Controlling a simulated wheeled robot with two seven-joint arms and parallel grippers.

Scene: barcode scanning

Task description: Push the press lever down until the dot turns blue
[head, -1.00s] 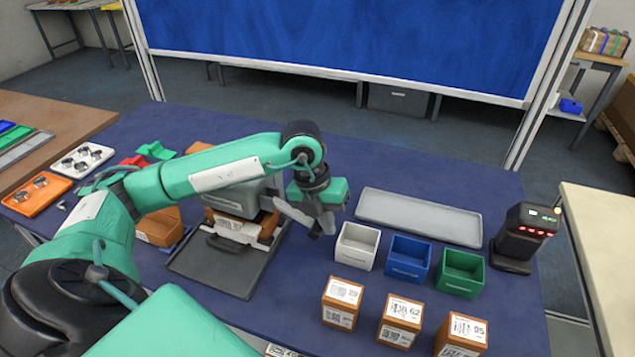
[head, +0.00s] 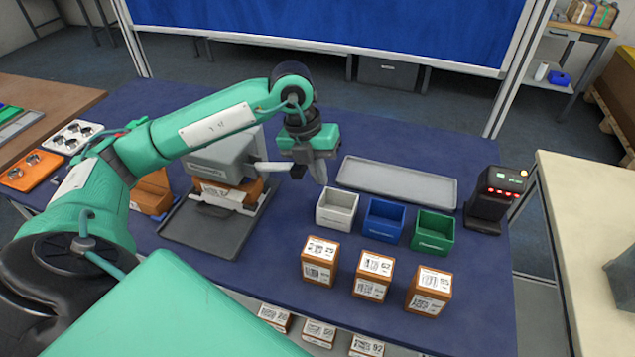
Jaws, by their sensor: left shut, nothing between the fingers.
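The press (head: 222,158) is a grey machine on a dark base plate, left of centre, with an orange-brown box (head: 232,192) with a white face under its head. A pale bar, which looks like the press lever (head: 270,166), sticks out from its right side. My left gripper (head: 309,174) is at the outer end of this bar, with its fingers pointing down. It is shut and empty. I cannot tell whether it touches the bar. My arm passes in front of the press top. I cannot make out the dot. My right gripper is not in view.
White (head: 337,223), blue (head: 383,236) and green (head: 433,246) bins stand right of the press, with several labelled boxes in front. A grey tray (head: 396,190) lies behind the bins. A dark scanner (head: 493,200) stands at the table's right edge. Orange and white trays lie far left.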

